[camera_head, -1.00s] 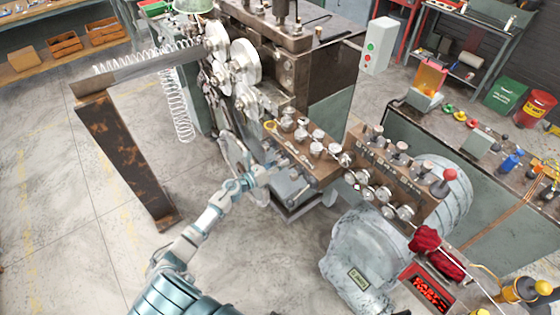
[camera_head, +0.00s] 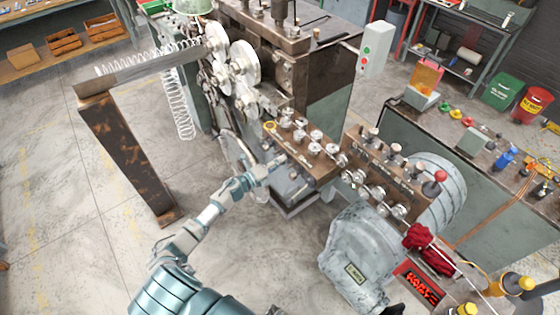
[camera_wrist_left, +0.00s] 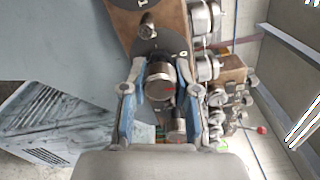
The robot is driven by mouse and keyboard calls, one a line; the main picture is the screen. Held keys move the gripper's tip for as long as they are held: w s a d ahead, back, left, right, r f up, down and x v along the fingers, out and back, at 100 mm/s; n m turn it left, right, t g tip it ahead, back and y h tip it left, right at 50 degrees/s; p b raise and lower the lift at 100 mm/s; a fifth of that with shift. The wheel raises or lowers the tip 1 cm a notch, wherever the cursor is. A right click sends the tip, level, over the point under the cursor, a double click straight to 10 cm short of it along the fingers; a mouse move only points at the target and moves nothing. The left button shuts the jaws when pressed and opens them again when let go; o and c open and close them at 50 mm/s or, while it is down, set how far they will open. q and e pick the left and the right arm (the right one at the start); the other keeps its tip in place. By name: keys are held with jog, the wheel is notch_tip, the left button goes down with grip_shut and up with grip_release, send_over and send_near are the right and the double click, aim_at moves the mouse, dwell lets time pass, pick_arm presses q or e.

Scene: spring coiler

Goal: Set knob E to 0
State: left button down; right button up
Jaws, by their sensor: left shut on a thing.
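My left gripper (camera_head: 274,166) reaches the front left end of the brown knob panel (camera_head: 316,173) on the spring coiler. In the left wrist view its two blue fingers (camera_wrist_left: 158,85) are closed on the sides of a round metal knob (camera_wrist_left: 160,88). A red line shows on the knob's face. A dark round dial plate (camera_wrist_left: 155,38) with pale marks lies behind it; a 0 seems to show near its right edge. I cannot read a letter that tells whether this is knob E. My right gripper is not in view.
Several more metal knobs (camera_head: 316,135) stand close by on the panel. A second brown panel (camera_head: 385,170) carries more knobs and a red ball lever (camera_head: 440,176). A rusty post (camera_head: 125,155) stands left of my arm, with open floor between.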

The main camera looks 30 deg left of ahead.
pick_arm(q)
jog(key=shift+a+r+n, duration=0.1)
jog(key=shift+a+n, duration=0.1)
jog(key=shift+n, duration=0.6)
jog(key=c, duration=1.1)
grip_release()
jog(key=shift+c, duration=0.2)
jog(key=shift+w+a, duration=0.1)
jog(key=shift+f, duration=0.2)
jog(key=v, duration=1.2)
jog(key=shift+f, duration=0.1)
